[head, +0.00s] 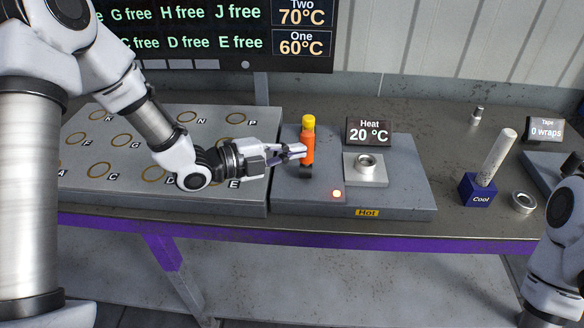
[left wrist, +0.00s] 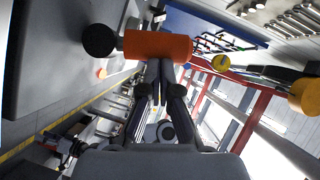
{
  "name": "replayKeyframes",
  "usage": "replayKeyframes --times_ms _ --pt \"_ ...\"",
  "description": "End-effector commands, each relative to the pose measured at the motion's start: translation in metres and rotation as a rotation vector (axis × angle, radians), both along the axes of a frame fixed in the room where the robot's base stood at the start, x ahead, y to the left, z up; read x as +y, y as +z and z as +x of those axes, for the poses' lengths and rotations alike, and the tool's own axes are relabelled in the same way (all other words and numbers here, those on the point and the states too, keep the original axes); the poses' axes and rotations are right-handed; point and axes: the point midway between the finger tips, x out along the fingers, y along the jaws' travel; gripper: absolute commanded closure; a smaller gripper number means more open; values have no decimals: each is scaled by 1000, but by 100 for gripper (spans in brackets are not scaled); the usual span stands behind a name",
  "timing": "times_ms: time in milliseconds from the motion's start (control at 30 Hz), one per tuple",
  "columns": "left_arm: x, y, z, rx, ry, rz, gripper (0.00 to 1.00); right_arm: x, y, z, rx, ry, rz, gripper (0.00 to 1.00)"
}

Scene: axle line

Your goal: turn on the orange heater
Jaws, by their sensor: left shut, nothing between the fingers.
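The orange heater (head: 307,149) is an upright cylinder with a yellow top and a dark lower end, standing on the grey plate labelled "Hot" (head: 415,197). In the left wrist view the heater (left wrist: 158,46) lies across the picture, just beyond the fingertips. My left gripper (head: 298,152) is shut and empty, its tips at the heater's left side. In the left wrist view the closed fingers (left wrist: 160,72) point at the orange body; they look very close, but I cannot tell whether they touch. My right gripper's fingers are not visible.
A "Heat 20 °C" display (head: 369,132) and a metal ring on a block (head: 366,178) stand right of the heater. A lit red-orange round spot (head: 336,194) is in front. A board with marked circles (head: 100,150) lies left.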

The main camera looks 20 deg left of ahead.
Motion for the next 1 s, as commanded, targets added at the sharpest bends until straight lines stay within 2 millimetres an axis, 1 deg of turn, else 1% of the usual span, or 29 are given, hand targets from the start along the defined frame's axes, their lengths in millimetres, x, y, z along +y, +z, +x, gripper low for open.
replayKeyframes --times_ms 67,333,1000 --pt "1 2 4 41 0 -11 100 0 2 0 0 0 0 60" --pt "3 1 10 38 -1 -11 100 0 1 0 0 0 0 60" --pt "3 3 12 35 -1 -11 100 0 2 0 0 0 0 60"
